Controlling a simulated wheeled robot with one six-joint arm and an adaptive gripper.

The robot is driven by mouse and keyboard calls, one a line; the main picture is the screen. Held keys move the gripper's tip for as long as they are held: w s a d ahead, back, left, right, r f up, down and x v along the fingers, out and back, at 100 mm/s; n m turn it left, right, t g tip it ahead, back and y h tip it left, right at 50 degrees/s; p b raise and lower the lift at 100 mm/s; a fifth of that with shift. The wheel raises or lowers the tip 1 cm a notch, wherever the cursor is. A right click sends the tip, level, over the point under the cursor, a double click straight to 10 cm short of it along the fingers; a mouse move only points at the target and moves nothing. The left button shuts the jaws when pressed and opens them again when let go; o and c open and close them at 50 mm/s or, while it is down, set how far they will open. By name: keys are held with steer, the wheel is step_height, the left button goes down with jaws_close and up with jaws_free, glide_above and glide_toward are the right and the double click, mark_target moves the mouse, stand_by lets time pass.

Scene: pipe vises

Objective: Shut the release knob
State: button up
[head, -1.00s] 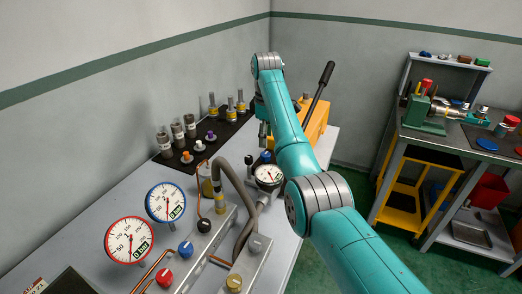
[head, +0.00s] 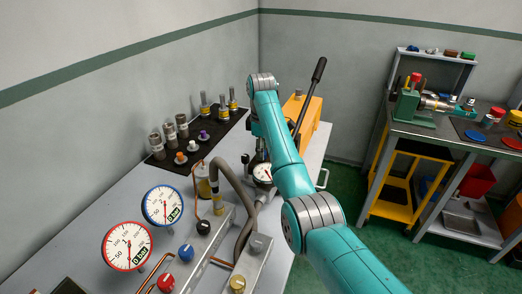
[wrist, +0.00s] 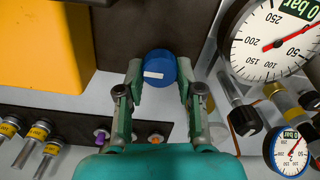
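A round blue knob (wrist: 159,68) with a white stripe on its top, which I take for the release knob, shows in the wrist view. My gripper (wrist: 160,80) has its two fingers apart, one on each side of this knob. The fingertips are close to its sides; I cannot tell whether they touch it. In the head view my gripper (head: 261,148) points down behind the pressure gauge (head: 263,173), partly hidden by my arm. The knob is hidden there. The same gauge shows large in the wrist view (wrist: 272,42).
A black knob (wrist: 245,120) stands close to the gripper's right in the wrist view. The orange box (head: 309,118) with a long black-handled lever (head: 311,95) is behind my arm. A black mat (head: 198,138) holds several fittings. Two larger gauges (head: 128,246) (head: 163,206) stand in front.

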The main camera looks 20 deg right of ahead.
steer(key=c, duration=0.3)
steer(key=m, duration=0.3)
steer(key=shift+m, duration=0.4)
steer(key=m, duration=1)
steer(key=shift+d, duration=0.1)
steer(key=shift+m, duration=2.1)
